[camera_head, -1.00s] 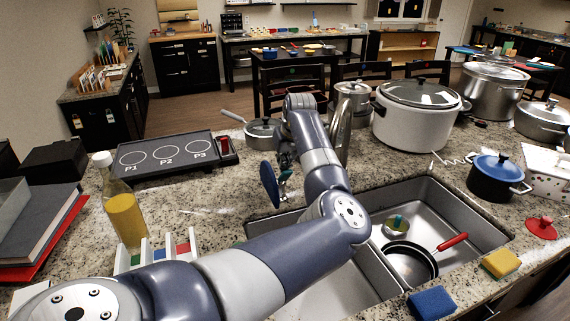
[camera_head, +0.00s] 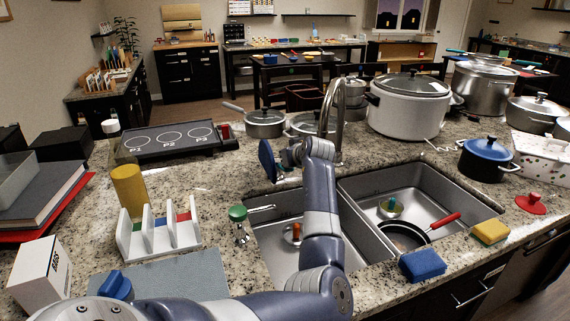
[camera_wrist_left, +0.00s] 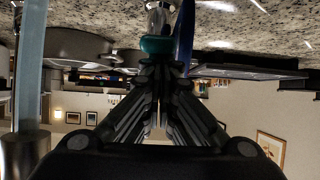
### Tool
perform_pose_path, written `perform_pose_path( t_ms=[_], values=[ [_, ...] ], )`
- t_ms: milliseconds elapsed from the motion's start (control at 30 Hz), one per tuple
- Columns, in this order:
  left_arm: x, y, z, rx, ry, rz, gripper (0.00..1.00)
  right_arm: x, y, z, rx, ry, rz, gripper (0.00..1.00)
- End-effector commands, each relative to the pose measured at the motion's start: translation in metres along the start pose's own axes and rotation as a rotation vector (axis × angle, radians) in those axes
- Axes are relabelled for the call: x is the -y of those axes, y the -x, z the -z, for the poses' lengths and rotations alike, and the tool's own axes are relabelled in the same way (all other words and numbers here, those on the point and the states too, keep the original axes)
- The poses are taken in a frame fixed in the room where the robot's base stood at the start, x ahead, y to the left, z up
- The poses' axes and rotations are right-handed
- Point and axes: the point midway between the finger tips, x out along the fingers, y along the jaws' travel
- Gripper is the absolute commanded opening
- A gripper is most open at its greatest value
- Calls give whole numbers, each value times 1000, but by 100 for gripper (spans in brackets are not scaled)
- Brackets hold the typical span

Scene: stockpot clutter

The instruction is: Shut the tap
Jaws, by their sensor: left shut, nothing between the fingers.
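The silver gooseneck tap (camera_head: 332,112) stands behind the double sink (camera_head: 372,248). Beside it is a fitting with a teal collar (camera_head: 280,178) and an upright dark blue paddle (camera_head: 267,160), apparently its handle. In the left wrist view, which is upside down, the teal collar (camera_wrist_left: 155,45) and blue paddle (camera_wrist_left: 184,28) lie just beyond my fingertips. A pale blue column (camera_wrist_left: 29,65), apparently running water, leaves the metal spout (camera_wrist_left: 24,150). My left gripper (camera_head: 288,158) is shut and empty close to the paddle; I cannot tell whether they touch. My forearm hides part of the sink.
A green-topped dispenser (camera_head: 239,214) stands at the sink's left edge, near a white rack (camera_head: 160,240). Pans (camera_head: 265,123) and a large white pot (camera_head: 408,108) stand behind the tap. The sink holds a small pan (camera_head: 403,236). Sponges (camera_head: 422,265) lie in front.

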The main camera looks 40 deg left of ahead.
Motion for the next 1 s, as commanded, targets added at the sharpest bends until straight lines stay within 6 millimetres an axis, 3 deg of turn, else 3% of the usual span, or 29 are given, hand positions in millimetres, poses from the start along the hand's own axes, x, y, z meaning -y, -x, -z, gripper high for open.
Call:
perform_pose_path(
  t_ms=[33, 300, 600, 1000],
  values=[
    [0, -7, -16, -40, -4, 1, 0, 2, -20, 2, -4, -1, 2, 75],
    [0, -9, -30, -198, 1, -1, 0, 13, -50, 21, -36, -7, 13, 75],
    [0, -11, -38, -193, 1, 0, 0, 18, -62, 16, -30, -7, 19, 75],
    [0, -11, -40, -190, 0, 1, 0, 10, -63, 8, -17, -3, 10, 75]
  ],
)
